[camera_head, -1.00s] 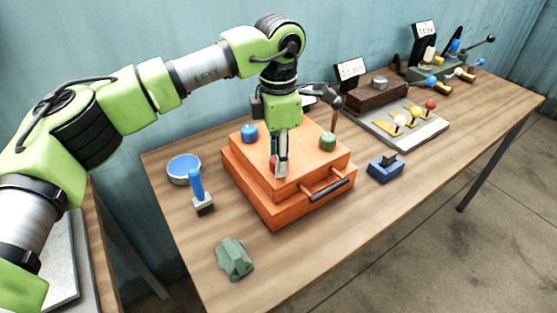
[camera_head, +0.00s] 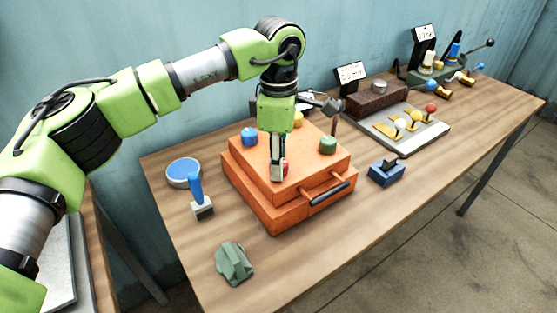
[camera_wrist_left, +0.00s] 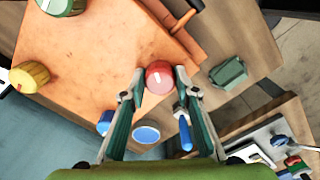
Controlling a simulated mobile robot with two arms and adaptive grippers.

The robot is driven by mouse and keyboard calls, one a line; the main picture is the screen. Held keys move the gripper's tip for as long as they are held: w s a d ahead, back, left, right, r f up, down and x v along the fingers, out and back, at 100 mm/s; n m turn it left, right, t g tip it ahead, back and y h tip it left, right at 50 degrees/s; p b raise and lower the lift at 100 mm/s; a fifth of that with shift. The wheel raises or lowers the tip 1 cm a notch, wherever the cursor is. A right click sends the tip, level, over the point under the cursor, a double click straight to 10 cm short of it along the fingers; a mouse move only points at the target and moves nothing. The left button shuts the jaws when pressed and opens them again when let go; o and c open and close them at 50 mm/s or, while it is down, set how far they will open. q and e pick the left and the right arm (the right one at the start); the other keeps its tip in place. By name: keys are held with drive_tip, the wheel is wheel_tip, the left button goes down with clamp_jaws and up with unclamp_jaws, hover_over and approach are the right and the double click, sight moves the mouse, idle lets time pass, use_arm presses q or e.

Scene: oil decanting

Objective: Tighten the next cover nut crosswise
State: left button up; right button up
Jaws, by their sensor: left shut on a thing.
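The orange cover (camera_head: 255,165) sits on the wooden table with coloured nuts near its corners. A blue nut (camera_head: 249,136) is at its left, a green nut (camera_head: 328,145) at its right and a yellow nut (camera_head: 298,118) at the back, partly behind my arm. My left gripper (camera_head: 279,176) points down at the front corner, shut on the red nut (camera_head: 285,168), which it partly hides. In the left wrist view the red nut (camera_wrist_left: 159,75) lies between the fingertips. The yellow nut (camera_wrist_left: 29,77) and green nut (camera_wrist_left: 62,4) also show there. My right gripper is not in view.
A black handle (camera_head: 329,193) sticks out from the cover's front. A blue-topped dish (camera_head: 183,172), a blue-handled tool (camera_head: 196,190), a green block (camera_head: 234,262) and a blue block (camera_head: 386,173) stand around it. The table's front is mostly clear.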

use_arm(q)
drive_tip(key=o, duration=1.1)
drive_tip(key=shift+r, duration=0.1)
wheel_tip(320, 180, up, 12)
